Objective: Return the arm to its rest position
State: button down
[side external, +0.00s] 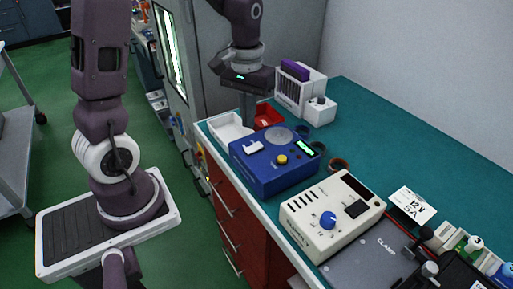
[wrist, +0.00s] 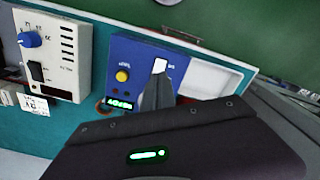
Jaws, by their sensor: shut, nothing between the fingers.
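My gripper (side external: 248,120) is shut and empty. It points down over the back of the bench, behind the blue instrument (side external: 272,160) and between the white tray and the red tray. In the wrist view the closed grey fingers (wrist: 159,82) overlap the blue instrument (wrist: 128,58), close to its white part (wrist: 160,65). I cannot tell whether the fingertips touch anything. The blue instrument has a yellow knob (side external: 282,159) and a lit green display (side external: 305,147).
A white tray (side external: 228,131) and a red tray (side external: 268,114) lie near my gripper. A white rack (side external: 300,92) with a purple item stands behind. A cream instrument (side external: 332,213) with a blue knob is in front. The teal bench top (side external: 400,137) is clear at the right rear.

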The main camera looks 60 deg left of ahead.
jog(key=s+d+r+m+t, duration=0.2)
jog(key=s+d+r+m, duration=0.1)
jog(key=s+d+r, duration=0.2)
jog(key=s+d+r+m+t, duration=0.3)
jog(key=s+d+r, duration=0.2)
jog(key=s, duration=0.5)
jog(key=shift+s+r+t, duration=0.25)
jog(key=shift+r+t, duration=0.05)
jog(key=shift+r, duration=0.45)
